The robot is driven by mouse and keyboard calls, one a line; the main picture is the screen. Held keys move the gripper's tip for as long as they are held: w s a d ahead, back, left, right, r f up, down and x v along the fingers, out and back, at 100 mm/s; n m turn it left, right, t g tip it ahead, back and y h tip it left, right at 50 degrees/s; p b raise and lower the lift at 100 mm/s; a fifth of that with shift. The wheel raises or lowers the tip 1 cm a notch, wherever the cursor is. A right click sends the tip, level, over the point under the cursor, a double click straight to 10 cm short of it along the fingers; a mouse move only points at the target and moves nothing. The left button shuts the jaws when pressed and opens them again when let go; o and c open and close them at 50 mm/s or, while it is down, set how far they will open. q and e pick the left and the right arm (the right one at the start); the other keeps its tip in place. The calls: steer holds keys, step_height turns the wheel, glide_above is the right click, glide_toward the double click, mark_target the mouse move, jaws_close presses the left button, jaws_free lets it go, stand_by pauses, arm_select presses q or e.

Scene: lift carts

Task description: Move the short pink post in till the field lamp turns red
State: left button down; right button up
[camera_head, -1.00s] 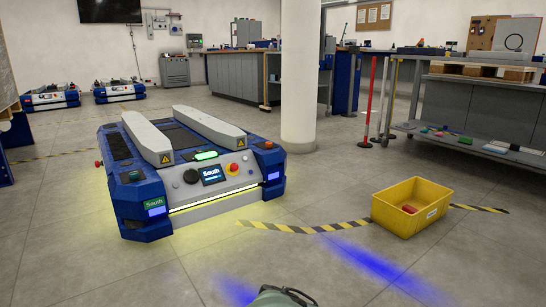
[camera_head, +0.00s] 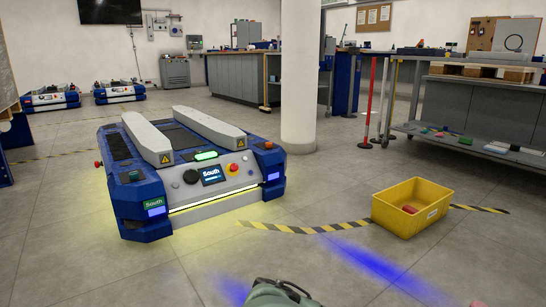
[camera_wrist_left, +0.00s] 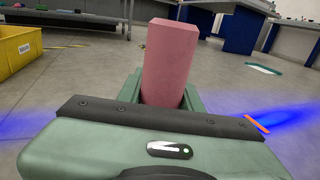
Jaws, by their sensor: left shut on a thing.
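The pink post (camera_wrist_left: 168,65) is a plain block standing up in the left wrist view. My left gripper (camera_wrist_left: 163,92) is shut on it, with green fingers on both sides of its lower part. The blue and grey cart marked South (camera_head: 225,187) stands ahead on the left. A lamp on its top (camera_head: 206,155) glows green, and a pale yellow strip lights its front. My right gripper is not in view.
A yellow bin (camera_head: 405,219) with a red object inside stands right of the cart, at a black and yellow floor stripe (camera_head: 300,229). Blue light patches lie on the floor. A white pillar (camera_head: 300,80) stands behind. The floor between cart and bin is clear.

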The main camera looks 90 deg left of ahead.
arm_select(q)
steer(key=shift+s+a+r+b, duration=0.1)
steer(key=shift+s+a+b, duration=0.25)
steer(key=shift+a, duration=0.4)
steer(key=shift+s+a+r+b, duration=0.1)
steer(key=shift+s+a, duration=0.35)
steer(key=shift+a, duration=0.25)
steer(key=shift+s+a+b, duration=0.25)
steer(key=shift+s+a, duration=0.3)
steer(key=shift+a, duration=0.3)
steer(key=shift+s+a+b, duration=0.25)
steer(key=shift+s+a, duration=0.25)
steer(key=shift+a, duration=0.35)
steer(key=shift+s+a, duration=0.5)
steer(key=shift+a, duration=0.35)
steer(key=shift+s+a, duration=0.5)
steer(key=shift+a, duration=0.35)
